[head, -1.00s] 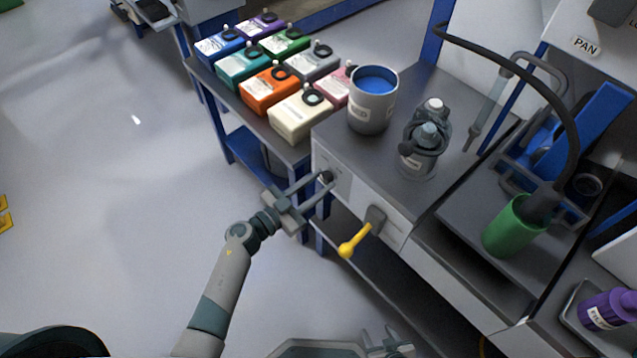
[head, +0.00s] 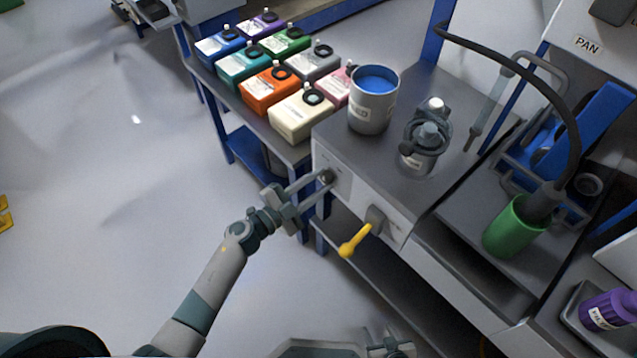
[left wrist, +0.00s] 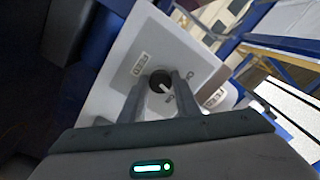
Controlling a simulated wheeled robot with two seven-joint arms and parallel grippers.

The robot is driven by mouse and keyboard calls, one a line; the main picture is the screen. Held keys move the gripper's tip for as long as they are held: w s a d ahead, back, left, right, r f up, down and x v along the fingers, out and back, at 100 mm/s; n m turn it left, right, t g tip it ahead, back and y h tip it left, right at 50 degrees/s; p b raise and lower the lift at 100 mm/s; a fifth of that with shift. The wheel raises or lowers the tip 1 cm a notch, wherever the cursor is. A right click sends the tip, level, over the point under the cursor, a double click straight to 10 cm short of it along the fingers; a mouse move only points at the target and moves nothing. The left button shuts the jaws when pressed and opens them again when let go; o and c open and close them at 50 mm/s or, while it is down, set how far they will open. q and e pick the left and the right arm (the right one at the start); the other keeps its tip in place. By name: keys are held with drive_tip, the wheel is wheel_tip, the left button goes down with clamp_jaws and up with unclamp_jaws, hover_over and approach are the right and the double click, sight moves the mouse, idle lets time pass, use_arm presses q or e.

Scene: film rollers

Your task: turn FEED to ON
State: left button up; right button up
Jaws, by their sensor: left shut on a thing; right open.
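The FEED knob (left wrist: 159,82) is a small dark round dial with a white pointer mark, on the pale front panel (left wrist: 125,68) of the grey machine. A FEED label (left wrist: 140,63) sits beside it, and two small position marks lie near its rim, too small to read surely. The pointer slants toward the lower right in the left wrist view. My left gripper (head: 322,184) is shut on the knob, one finger on each side; it also shows in the left wrist view (left wrist: 157,90). My right gripper (head: 390,344) is open and empty at the bottom edge of the head view.
A yellow-handled lever (head: 354,241) sticks out of the same panel, right of the knob. A grey can of blue liquid (head: 372,112) and a grey clamped bottle (head: 420,150) stand on the machine. Several coloured boxes (head: 270,88) fill the bench behind. Open floor lies left.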

use_arm(q)
drive_tip(key=shift+f+m, duration=0.1)
drive_tip(key=shift+m, duration=0.8)
drive_tip(key=shift+m+b, duration=0.4)
drive_tip(key=shift+m, duration=0.9)
drive_tip(key=o, duration=1)
drive_tip(key=shift+o, duration=0.2)
use_arm(e)
drive_tip(key=shift+w+f+g, duration=0.15)
drive_tip(key=shift+f+g, duration=0.15)
use_arm(q)
drive_tip(key=shift+a, duration=0.1)
use_arm(e)
drive_tip(key=shift+f, duration=0.1)
use_arm(q)
drive_tip(key=shift+s, duration=0.1)
